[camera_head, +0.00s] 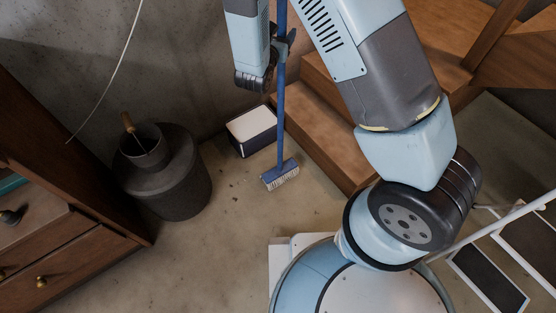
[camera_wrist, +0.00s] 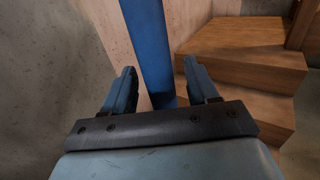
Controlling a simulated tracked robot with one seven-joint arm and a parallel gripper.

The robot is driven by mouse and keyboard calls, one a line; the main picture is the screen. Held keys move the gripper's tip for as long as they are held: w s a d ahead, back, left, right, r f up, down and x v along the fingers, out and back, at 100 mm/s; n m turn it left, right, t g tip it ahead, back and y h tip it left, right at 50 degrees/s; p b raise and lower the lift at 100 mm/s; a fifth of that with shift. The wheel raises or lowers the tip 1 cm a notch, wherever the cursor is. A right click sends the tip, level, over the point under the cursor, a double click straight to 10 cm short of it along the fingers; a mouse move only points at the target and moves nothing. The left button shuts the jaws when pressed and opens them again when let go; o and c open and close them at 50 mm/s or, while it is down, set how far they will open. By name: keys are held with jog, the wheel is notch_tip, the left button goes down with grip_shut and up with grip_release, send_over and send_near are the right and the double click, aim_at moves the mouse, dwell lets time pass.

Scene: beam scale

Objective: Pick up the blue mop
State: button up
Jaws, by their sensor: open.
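The blue mop (camera_head: 280,120) stands nearly upright on the floor in the head view, its long blue handle rising past the top edge. Its head (camera_head: 281,174) has pale bristles and rests on the floor beside the wooden steps. My gripper (camera_head: 285,42) is at the upper part of the handle. In the wrist view the blue handle (camera_wrist: 149,50) passes between the two fingers of my open gripper (camera_wrist: 160,84). The left and right fingers stand apart from the handle, with a gap on each side. The handle's lower part is hidden behind the gripper's body.
Wooden steps (camera_head: 310,125) rise right of the mop; they also show in the wrist view (camera_wrist: 240,75). A dark box with a white top (camera_head: 252,130) lies left of it. A dark metal can (camera_head: 175,180) and a wooden drawer cabinet (camera_head: 60,265) stand left. Floor in front is clear.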

jog(key=shift+w, duration=0.15)
jog(key=c, duration=1.1)
jog(key=shift+r, duration=0.1)
